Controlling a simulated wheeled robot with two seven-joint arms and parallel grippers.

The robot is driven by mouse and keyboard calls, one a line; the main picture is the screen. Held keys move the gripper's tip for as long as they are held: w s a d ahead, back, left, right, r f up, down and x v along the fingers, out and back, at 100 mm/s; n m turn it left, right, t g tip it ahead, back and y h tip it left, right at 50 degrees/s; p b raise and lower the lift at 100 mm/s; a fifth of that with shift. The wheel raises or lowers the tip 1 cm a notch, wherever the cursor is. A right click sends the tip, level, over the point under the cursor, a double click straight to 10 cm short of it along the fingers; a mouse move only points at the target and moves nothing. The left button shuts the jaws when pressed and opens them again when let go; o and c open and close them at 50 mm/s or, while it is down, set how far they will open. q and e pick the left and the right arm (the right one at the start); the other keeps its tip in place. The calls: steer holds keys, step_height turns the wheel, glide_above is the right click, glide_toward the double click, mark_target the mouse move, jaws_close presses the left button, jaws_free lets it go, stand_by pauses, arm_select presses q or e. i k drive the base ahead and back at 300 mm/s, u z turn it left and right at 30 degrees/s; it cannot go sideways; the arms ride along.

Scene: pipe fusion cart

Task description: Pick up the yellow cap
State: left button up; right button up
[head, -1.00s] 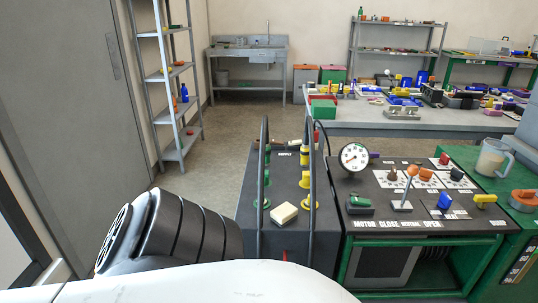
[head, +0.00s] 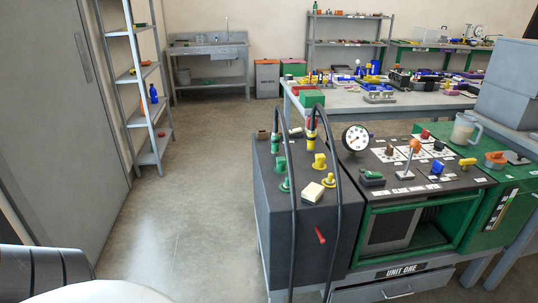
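On the dark cabinet (head: 264,195) at centre, a yellow cap-like piece (head: 319,161) stands upright, with a second, wider yellow piece (head: 313,190) in front of it. A yellow handle-like piece (head: 467,163) sits at the right of the control panel (head: 425,178). I cannot tell for sure which one is the yellow cap. Both of my grippers are out of the picture. Only a dark ribbed and white part of my own body shows at the lower left.
Two black hoses (head: 293,225) arch up in front of the cabinet top. A cream block (head: 329,180), green fittings (head: 283,185) and a gauge (head: 355,138) are close by. A shelf rack (head: 146,95) stands left. The floor (head: 195,190) between is clear.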

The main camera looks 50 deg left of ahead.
mark_target(321, 158)
steer(key=u, duration=1.7)
steer(key=i, duration=0.1)
steer(key=z, duration=0.05)
